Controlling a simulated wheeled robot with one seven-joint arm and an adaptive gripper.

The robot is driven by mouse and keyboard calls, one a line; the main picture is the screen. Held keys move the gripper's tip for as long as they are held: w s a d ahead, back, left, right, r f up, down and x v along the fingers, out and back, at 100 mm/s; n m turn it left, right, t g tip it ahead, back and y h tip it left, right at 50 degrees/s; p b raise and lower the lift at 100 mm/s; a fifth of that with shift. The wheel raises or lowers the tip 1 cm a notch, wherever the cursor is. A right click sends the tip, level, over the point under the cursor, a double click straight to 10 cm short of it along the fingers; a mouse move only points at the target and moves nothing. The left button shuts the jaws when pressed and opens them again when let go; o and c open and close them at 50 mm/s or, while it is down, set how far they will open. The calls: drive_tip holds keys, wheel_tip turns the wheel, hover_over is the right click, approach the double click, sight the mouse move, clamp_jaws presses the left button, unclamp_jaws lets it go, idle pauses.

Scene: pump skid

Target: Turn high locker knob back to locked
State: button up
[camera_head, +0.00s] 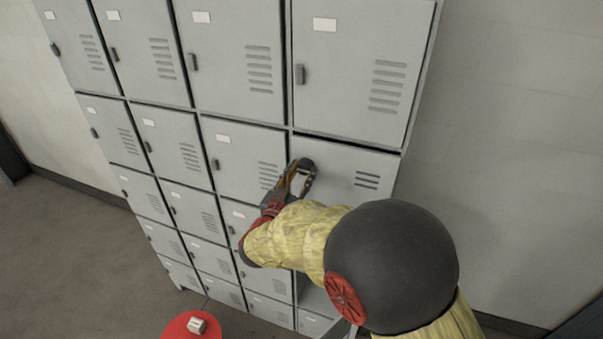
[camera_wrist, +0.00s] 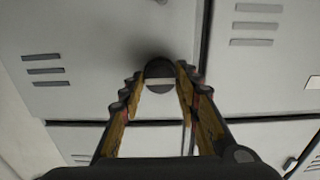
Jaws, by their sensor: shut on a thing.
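The grey locker door (camera_head: 345,168) in the right column, second row from the top, is partly hidden by my arm. My gripper (camera_head: 298,174) is at this door's left side. In the wrist view, a round dark knob (camera_wrist: 160,72) with a pale bar across it sits on a grey door panel (camera_wrist: 75,60). My gripper (camera_wrist: 161,80) has one finger on each side of the knob and is closed on it. The pale bar lies about level in that view. The knob is mostly hidden by my gripper in the head view.
More grey lockers with small dark handles (camera_head: 299,74) surround this door. A plain wall (camera_head: 490,170) stands to the right. A red round surface (camera_head: 180,329) with a small white block (camera_head: 197,325) is at the bottom. Open floor (camera_head: 70,250) lies to the left.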

drive_tip(key=o, duration=1.2)
drive_tip(key=v, duration=1.2)
drive_tip(key=shift+a, duration=0.1)
